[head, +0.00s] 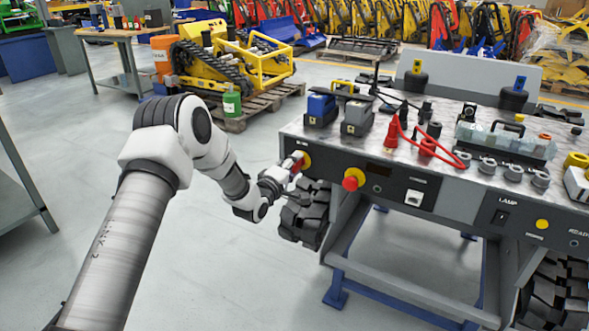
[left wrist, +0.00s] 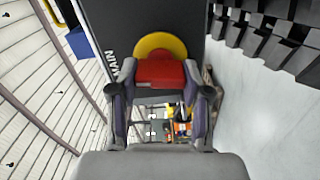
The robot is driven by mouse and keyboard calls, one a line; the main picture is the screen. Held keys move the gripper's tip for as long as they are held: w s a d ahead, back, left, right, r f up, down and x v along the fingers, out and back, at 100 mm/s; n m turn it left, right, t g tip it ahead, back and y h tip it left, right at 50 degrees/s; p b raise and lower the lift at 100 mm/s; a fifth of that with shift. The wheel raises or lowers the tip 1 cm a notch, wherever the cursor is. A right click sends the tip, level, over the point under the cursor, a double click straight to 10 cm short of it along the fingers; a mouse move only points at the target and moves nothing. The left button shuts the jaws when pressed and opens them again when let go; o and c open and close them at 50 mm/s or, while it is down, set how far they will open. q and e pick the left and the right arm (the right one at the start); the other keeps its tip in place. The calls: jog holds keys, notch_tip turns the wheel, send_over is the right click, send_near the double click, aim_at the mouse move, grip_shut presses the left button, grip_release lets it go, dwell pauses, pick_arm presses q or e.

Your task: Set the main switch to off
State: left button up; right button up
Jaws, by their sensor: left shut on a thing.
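The main switch (head: 297,162) has a red handle on a yellow round plate, at the left end of the carrier's dark front panel. In the left wrist view the red handle (left wrist: 161,73) lies crosswise between my fingers, with the yellow plate (left wrist: 160,44) behind it and part of a "MAIN" label beside it. My left gripper (head: 284,175) is at the switch, shut on the red handle; its fingers (left wrist: 162,92) stand on both sides of it. In the head view the gripper hides part of the handle. My right gripper is not in view.
A red emergency button (head: 353,179) on a yellow base sits right of the switch on the same panel. A black track (head: 305,215) is below the switch. Battery packs (head: 320,109) and red cables (head: 432,145) lie on top. The floor (head: 230,270) beside my left arm is clear.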

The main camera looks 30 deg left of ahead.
pick_arm(q)
jog(key=shift+n, duration=0.8)
jog(key=o, duration=1.2)
jog(key=shift+c, duration=0.2)
jog(key=shift+f, duration=0.1)
jog(key=shift+s, duration=0.1)
jog(key=s, duration=1.1)
jog(key=shift+s, duration=0.4)
